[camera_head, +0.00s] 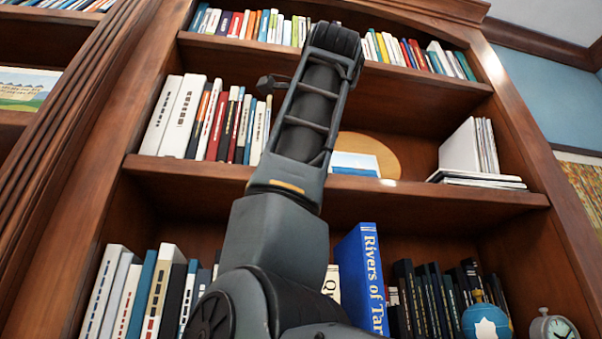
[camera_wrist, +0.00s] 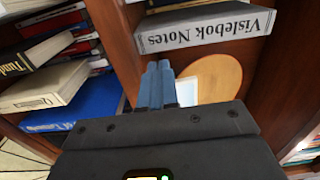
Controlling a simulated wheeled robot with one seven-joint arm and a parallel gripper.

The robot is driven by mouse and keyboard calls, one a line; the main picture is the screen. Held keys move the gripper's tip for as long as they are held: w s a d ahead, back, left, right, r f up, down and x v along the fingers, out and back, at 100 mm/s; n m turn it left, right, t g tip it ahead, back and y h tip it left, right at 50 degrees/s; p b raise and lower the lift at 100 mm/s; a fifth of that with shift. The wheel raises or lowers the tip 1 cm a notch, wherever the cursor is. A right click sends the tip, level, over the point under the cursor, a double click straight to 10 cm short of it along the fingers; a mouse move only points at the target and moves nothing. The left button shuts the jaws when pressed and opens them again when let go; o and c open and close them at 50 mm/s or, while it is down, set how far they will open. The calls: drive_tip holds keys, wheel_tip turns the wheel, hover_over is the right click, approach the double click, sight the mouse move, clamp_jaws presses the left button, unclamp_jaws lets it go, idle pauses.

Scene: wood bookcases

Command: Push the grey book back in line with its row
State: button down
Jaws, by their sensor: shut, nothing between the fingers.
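The grey book (camera_wrist: 205,30) shows in the wrist view at the top, with its spine reading "Vislebok Notes" upside down. My gripper (camera_wrist: 157,68) is shut and empty, its blue fingers held together. The fingertips appear just below the left part of the grey spine in the picture. A gap seems to lie between them, but I cannot tell the depth. In the head view my arm covers the middle of the bookcase, and I cannot make out the grey book or the fingertips there.
A round wooden plate (camera_wrist: 222,72) and a pale framed picture (camera_wrist: 186,92) are right of the fingers. Several books, including a blue one (camera_wrist: 75,112), are at left. In the head view, the plate (camera_head: 380,152) stands on the middle shelf; a tall blue book (camera_head: 361,275) is below.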

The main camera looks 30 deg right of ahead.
drive_tip(key=b+v, duration=0.2)
drive_tip(key=v, duration=0.6)
drive_tip(key=shift+s+a, duration=0.1)
drive_tip(key=shift+s, duration=0.1)
